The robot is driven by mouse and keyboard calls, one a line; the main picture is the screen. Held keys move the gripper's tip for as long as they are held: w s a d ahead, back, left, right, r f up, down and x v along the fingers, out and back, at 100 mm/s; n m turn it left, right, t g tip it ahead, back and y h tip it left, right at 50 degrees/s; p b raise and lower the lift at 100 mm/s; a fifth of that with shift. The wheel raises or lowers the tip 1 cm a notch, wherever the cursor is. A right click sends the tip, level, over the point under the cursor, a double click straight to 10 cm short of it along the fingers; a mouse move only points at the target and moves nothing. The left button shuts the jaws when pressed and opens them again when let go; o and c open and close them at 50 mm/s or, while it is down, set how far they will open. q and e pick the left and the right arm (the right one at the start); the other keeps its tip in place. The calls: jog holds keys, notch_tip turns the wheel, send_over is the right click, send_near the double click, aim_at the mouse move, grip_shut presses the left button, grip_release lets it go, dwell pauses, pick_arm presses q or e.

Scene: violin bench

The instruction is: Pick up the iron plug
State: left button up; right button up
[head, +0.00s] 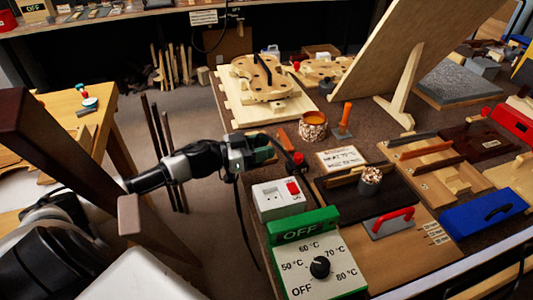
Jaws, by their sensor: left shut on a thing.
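My left gripper (264,150) reaches in from the left over the bench's left edge. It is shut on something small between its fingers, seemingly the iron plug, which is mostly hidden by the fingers. A black cable (243,225) hangs down from near the gripper past the bench edge. My right gripper is not in view.
A violin body mould (262,78) and a large tilted board (410,45) stand behind.

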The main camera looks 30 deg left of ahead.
pick_arm(q)
jog(key=s+a+r+p, duration=0.2)
jog(key=s+a+r, duration=0.4)
jog(key=s+a, duration=0.1)
jog(key=shift+s+r+p, duration=0.15)
jog(key=shift+s+p, duration=0.2)
jog(key=shift+s, duration=0.25)
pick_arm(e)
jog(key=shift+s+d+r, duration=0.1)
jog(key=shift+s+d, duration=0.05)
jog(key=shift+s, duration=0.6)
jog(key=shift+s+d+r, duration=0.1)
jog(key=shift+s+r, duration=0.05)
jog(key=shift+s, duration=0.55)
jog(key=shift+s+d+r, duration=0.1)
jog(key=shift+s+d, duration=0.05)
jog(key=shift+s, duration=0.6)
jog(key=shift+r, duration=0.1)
